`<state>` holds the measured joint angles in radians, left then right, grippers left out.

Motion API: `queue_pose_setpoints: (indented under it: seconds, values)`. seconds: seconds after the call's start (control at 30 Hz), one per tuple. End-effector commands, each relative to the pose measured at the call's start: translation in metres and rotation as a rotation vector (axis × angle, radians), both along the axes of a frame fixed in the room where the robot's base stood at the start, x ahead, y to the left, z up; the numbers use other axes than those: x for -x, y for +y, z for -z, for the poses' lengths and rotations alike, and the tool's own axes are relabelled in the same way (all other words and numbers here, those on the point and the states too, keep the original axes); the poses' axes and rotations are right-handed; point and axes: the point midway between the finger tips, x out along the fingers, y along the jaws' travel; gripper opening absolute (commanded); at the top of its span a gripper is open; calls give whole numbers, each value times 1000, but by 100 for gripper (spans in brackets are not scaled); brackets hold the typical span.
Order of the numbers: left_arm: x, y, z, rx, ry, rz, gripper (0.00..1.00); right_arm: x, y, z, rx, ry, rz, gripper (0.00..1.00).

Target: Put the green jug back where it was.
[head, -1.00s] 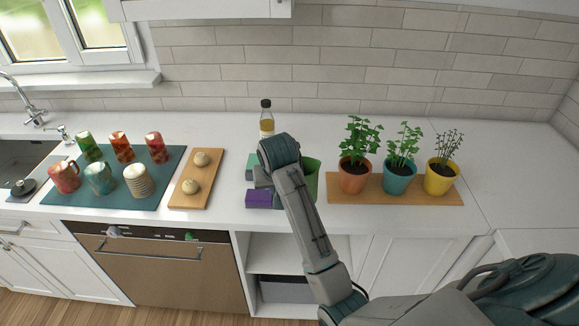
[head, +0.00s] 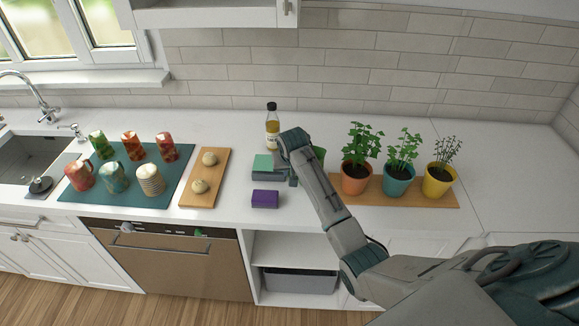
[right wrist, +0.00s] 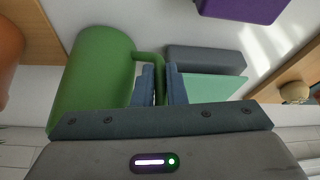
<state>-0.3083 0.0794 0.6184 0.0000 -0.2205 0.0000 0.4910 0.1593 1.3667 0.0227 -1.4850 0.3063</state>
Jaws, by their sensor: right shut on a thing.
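The green jug (head: 319,156) is mostly hidden behind my right arm in the head view, left of the terracotta pot. In the right wrist view the jug (right wrist: 95,75) fills the left side, with its handle (right wrist: 158,68) between the two fingers. My right gripper (right wrist: 161,88) is shut on that handle; in the head view the gripper (head: 293,180) is partly hidden by its own wrist. I cannot tell whether the jug touches the counter. My left gripper is not in view.
A purple block (head: 265,199), a grey block (head: 268,177) and a green block (head: 263,163) lie left of the gripper. A bottle (head: 272,133) stands behind. Potted plants on a wooden board (head: 440,199) stand at right. Mugs on a teal mat (head: 108,194) are at left.

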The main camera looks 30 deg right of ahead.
Motion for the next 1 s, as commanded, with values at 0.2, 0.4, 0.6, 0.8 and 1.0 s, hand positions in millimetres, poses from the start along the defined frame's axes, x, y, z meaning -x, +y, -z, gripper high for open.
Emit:
queue_pose_setpoints:
  seconds: [0.2,0.4,0.6,0.8,1.0]
  values:
    - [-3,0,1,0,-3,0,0,0,0,1,1,-2,0,0]
    - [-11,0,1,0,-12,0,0,0,0,4,0,-1,0,25]
    - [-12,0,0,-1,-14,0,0,0,0,3,0,-1,0,33]
    - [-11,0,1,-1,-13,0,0,0,0,0,1,-2,0,33]
    - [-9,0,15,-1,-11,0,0,9,4,-21,1,-6,0,33]
